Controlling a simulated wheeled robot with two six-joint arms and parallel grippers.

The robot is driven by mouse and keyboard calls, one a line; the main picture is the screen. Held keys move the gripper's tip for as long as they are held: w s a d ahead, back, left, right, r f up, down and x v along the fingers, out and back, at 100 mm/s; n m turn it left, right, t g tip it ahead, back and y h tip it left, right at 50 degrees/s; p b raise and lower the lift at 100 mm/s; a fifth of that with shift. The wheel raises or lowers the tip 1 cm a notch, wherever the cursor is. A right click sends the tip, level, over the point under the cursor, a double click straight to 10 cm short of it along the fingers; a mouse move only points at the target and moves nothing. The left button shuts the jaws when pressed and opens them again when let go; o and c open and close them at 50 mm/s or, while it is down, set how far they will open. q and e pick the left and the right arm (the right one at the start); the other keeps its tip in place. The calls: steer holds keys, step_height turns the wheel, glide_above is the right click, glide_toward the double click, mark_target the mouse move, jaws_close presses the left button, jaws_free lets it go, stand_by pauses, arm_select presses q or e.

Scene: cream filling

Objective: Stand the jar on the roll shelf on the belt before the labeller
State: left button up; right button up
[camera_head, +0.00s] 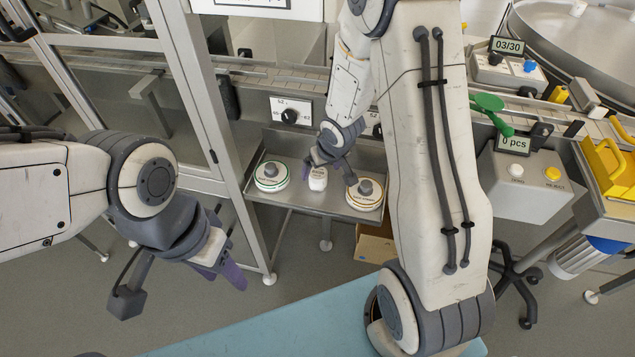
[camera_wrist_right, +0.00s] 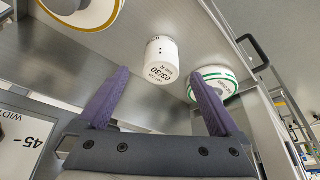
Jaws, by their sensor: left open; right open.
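The jar (camera_head: 318,178) is small and white and stands on the metal roll shelf (camera_head: 328,204), between two label rolls. In the right wrist view the jar (camera_wrist_right: 161,57) shows dark print reading 03/30. My right gripper (camera_head: 322,163) is at the jar, partly hidden by its own wrist in the head view. In the right wrist view its purple fingers (camera_wrist_right: 158,97) are open, with the jar ahead between them and clear space on both sides. My left gripper (camera_head: 222,272) is open and empty at the lower left, away from the shelf. The belt (camera_head: 315,78) runs behind the shelf, partly hidden by my right arm.
A green-ringed roll (camera_head: 271,184) lies left of the jar and an orange-ringed roll (camera_head: 374,203) lies right of it. A metal frame post (camera_head: 213,120) stands left of the shelf. A control box with a knob (camera_head: 290,113) is above the shelf.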

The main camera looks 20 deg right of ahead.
mark_target(319, 174)
steer(key=b+x, duration=0.2)
steer(key=x, duration=0.3)
steer(key=shift+a+b, duration=0.1)
steer(key=shift+b, duration=0.25)
steer(key=shift+r, duration=0.1)
steer(key=shift+s, duration=0.1)
jaws_close()
